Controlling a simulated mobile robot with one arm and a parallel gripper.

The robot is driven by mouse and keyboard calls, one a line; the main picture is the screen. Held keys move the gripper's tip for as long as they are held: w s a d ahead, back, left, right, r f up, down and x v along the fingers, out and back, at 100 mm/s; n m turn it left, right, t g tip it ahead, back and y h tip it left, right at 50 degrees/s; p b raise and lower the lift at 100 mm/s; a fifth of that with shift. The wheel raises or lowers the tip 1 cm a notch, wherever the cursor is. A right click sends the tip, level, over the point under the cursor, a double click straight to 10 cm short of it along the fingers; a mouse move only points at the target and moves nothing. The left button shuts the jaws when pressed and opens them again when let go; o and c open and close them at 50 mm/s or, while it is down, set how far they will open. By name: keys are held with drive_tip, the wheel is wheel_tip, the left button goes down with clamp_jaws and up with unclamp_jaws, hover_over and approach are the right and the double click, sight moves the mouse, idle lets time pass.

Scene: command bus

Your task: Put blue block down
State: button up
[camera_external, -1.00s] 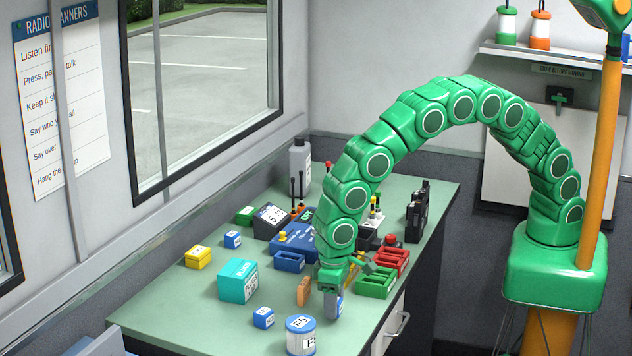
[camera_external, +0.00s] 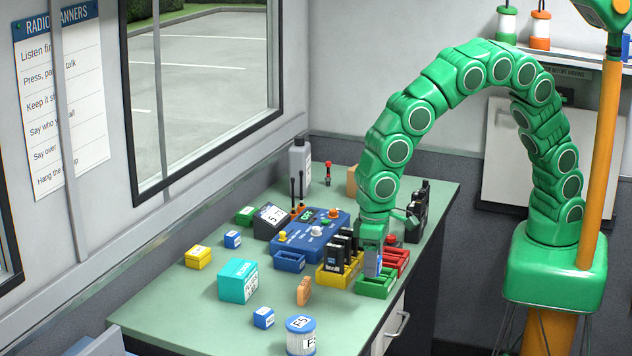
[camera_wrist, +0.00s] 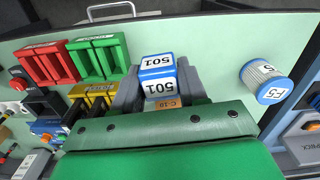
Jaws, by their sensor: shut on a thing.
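My gripper (camera_external: 371,262) points down and is shut on a blue block (camera_external: 374,266). In the wrist view the green tray (camera_wrist: 98,57) lies left of the block. Two other small blue blocks stand on the table, one at the front (camera_external: 263,317) and one further back (camera_external: 232,239).
A red tray (camera_external: 398,262) and a yellow tray (camera_external: 326,276) with black devices flank the green tray. An orange block (camera_external: 304,291), a teal box (camera_external: 238,281) and a white-blue can (camera_external: 300,337) stand left and front.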

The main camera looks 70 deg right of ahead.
drive_tip(key=shift+s+d+r, duration=1)
drive_tip(key=shift+s+d, duration=0.4)
drive_tip(key=shift+d, duration=0.05)
drive_tip(key=w+d+r, duration=0.1)
drive_tip(key=w+r, duration=0.2)
drive_tip(key=w, duration=0.4)
drive_tip(key=w+d+r+m, duration=0.1)
drive_tip(key=w+r, duration=0.1)
drive_tip(key=w, duration=0.5)
drive_tip(key=w+d+r, duration=0.1)
drive_tip(key=w+r, duration=0.2)
drive_tip(key=w, duration=0.4)
hover_over(254, 264)
wheel_tip(254, 264, down, 10)
drive_tip(key=shift+s+r, duration=0.2)
drive_tip(key=shift+s, duration=0.05)
drive_tip(key=shift+w+a+f, duration=0.1)
drive_tip(key=shift+w+f, duration=0.15)
drive_tip(key=shift+f, duration=0.05)
drive_tip(key=shift+f, duration=1.55)
drive_tip(key=shift+f, duration=0.15)
